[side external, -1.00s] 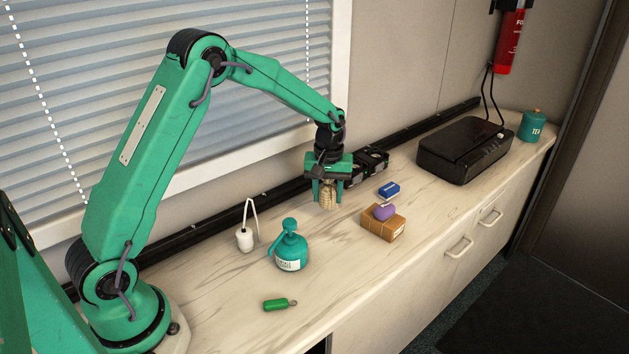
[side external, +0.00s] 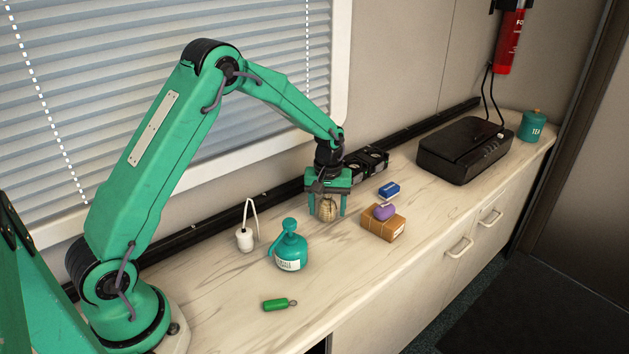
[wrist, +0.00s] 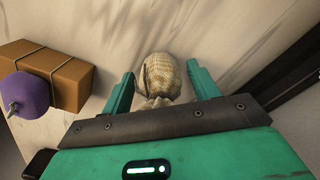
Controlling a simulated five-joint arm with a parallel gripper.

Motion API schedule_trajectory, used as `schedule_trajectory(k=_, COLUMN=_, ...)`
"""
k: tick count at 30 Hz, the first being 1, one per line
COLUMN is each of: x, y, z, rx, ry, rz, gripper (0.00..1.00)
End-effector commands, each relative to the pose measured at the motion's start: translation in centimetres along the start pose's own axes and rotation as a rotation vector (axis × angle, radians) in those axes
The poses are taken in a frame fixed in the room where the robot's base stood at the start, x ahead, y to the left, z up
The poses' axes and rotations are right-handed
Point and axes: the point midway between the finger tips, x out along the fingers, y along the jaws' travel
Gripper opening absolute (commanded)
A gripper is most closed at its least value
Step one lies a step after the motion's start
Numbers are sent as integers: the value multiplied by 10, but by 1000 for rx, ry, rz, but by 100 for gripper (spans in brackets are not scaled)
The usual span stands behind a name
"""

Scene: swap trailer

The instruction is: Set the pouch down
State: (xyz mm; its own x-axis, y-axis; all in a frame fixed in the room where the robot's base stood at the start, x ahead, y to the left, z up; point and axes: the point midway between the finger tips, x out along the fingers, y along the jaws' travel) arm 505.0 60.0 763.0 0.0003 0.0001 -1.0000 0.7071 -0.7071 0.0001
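The pouch (side external: 326,208) is a small tan woven bag. In the side view it is at counter level, upright or nearly so, and seems to rest on the countertop. My gripper (side external: 326,212) is over it with one finger on each side. In the wrist view the pouch (wrist: 160,76) lies between the spread fingers of my gripper (wrist: 160,85), with a gap showing on both sides. Its gathered neck is partly hidden by my gripper's body.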

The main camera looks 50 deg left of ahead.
Motion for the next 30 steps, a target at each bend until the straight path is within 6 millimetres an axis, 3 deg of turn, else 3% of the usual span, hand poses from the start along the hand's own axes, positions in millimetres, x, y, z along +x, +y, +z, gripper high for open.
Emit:
schedule_trajectory(k=16, x=-10, y=0, z=0, rx=0, ry=1, rz=1, gripper=63)
schedule_trajectory(k=30, x=-78, y=0, z=0, rx=0, ry=3, rz=3, gripper=63)
